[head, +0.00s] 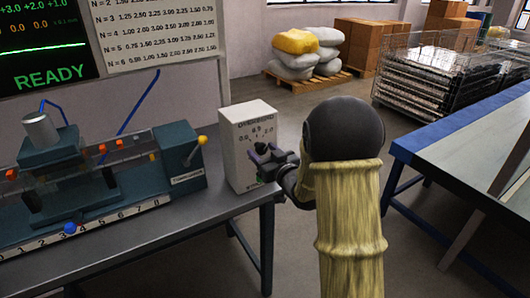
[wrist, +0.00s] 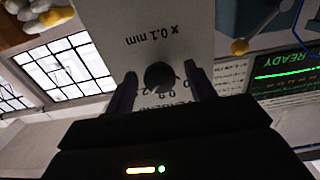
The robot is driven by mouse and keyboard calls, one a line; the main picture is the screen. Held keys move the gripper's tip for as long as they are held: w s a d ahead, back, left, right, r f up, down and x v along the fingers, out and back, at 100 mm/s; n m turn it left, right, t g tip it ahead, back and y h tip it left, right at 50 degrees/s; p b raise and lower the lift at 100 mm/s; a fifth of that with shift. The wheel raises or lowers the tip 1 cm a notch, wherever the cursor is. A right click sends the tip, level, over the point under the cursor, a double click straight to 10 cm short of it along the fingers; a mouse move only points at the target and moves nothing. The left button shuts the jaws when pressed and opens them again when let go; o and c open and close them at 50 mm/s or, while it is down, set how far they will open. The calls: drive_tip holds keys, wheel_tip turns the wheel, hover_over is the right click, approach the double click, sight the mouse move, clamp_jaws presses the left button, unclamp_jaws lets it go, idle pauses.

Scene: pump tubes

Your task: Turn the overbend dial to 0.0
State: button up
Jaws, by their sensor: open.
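The overbend box (head: 248,122) is a pale upright box at the right end of the grey bench, marked OVERBEND with a numbered scale. Its dial, a dark round knob (wrist: 158,76), shows in the wrist view, which is upside down, below the "x 0.1 mm" print. My gripper (head: 262,160) is in front of the box face and hides the knob in the head view. In the wrist view my gripper (wrist: 160,88) is open, one finger on each side of the knob, with gaps visible. The dial setting cannot be read; part of the scale is hidden by my gripper.
A bending machine (head: 100,165) with clear tube, blue knob and yellow-tipped lever stands left of the box. A READY screen (head: 50,50) and a number chart (head: 150,30) are behind. A blue-edged table (head: 455,135) stands at right, with open floor between.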

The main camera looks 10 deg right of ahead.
drive_tip(key=shift+s, duration=0.1)
drive_tip(key=shift+c, duration=0.2)
drive_tip(key=c, duration=0.9)
drive_tip(key=shift+f+n+b, duration=0.1)
drive_tip(key=shift+n+b, duration=0.3)
drive_tip(key=shift+b, duration=0.1)
drive_tip(key=n+b, duration=0.2)
drive_tip(key=b, duration=0.1)
drive_tip(key=shift+d+f, duration=0.1)
drive_tip(key=n+b, duration=0.5)
drive_tip(key=b, duration=0.1)
drive_tip(key=shift+n, duration=0.3)
drive_tip(key=n+b, duration=0.5)
drive_tip(key=b, duration=0.1)
drive_tip(key=n+b, duration=0.4)
drive_tip(key=shift+d+r+n, duration=0.1)
drive_tip(key=shift+r+n, duration=0.15)
drive_tip(key=shift+n, duration=0.05)
